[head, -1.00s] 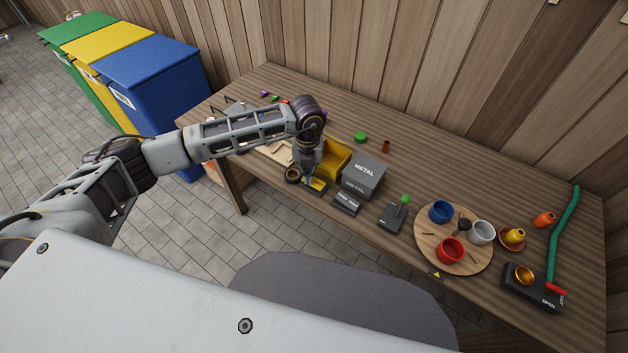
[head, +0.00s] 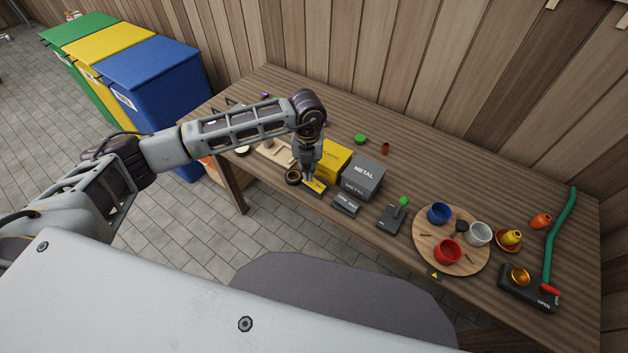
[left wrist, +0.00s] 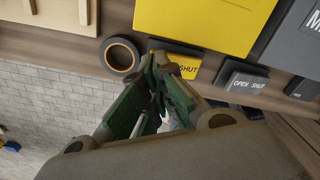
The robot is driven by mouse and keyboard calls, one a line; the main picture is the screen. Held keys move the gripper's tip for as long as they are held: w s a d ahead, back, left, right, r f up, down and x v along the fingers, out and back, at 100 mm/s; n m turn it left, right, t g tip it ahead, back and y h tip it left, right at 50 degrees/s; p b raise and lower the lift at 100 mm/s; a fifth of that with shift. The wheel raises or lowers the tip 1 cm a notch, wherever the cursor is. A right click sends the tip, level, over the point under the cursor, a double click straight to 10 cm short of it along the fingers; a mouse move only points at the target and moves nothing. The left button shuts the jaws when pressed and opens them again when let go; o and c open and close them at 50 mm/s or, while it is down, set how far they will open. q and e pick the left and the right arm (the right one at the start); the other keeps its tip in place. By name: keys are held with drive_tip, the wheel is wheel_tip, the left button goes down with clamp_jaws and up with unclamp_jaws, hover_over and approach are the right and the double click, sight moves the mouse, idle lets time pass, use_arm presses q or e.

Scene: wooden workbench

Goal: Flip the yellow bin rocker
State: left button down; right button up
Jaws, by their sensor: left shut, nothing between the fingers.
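The yellow bin (head: 336,158) stands on the bench beside the grey metal bin, and its top looks closed. Its rocker (head: 318,187) is a small yellow plate on a dark base in front of it. In the left wrist view the rocker (left wrist: 189,71) shows the word SHUT on its right part; its left part is hidden behind my fingers. My left gripper (head: 308,180) is shut and empty, pointing down, with its fingertips (left wrist: 168,68) at the rocker. I cannot tell whether they touch it. My right gripper is not in view.
The grey METAL bin (head: 364,176) and its grey rocker (head: 346,204) stand to the right. A dark ring of tape (left wrist: 120,55) lies close left of the yellow rocker. A green-knobbed lever (head: 396,214) and a round wooden tray (head: 424,258) with cups are further right.

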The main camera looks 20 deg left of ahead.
use_arm(q)
drive_tip(key=shift+r+p, duration=1)
drive_tip(key=shift+r, duration=1.05)
